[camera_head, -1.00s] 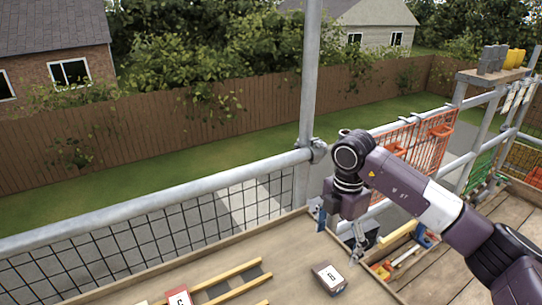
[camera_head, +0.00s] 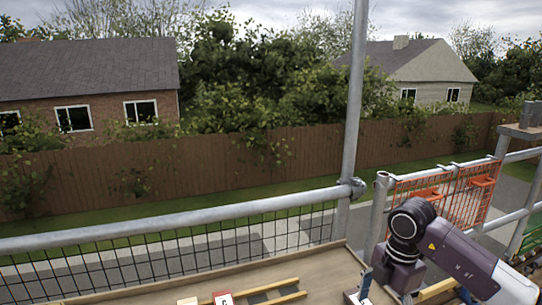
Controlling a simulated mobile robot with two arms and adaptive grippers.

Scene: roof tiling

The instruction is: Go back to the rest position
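My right gripper (camera_head: 384,294) hangs from the purple and black arm at the lower right, over the worktable (camera_head: 340,262). Its fingers are apart, and their lower ends are at the bottom edge of the picture. A small white-topped block (camera_head: 352,297) is partly in view beside it. My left arm and gripper are out of view.
Wooden strips (camera_head: 275,286) and a red and white block (camera_head: 222,298) lie on the worktable. A grey scaffold pole (camera_head: 354,110) and rail (camera_head: 180,226) with mesh stand behind it. An orange mesh panel (camera_head: 462,196) is at the right.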

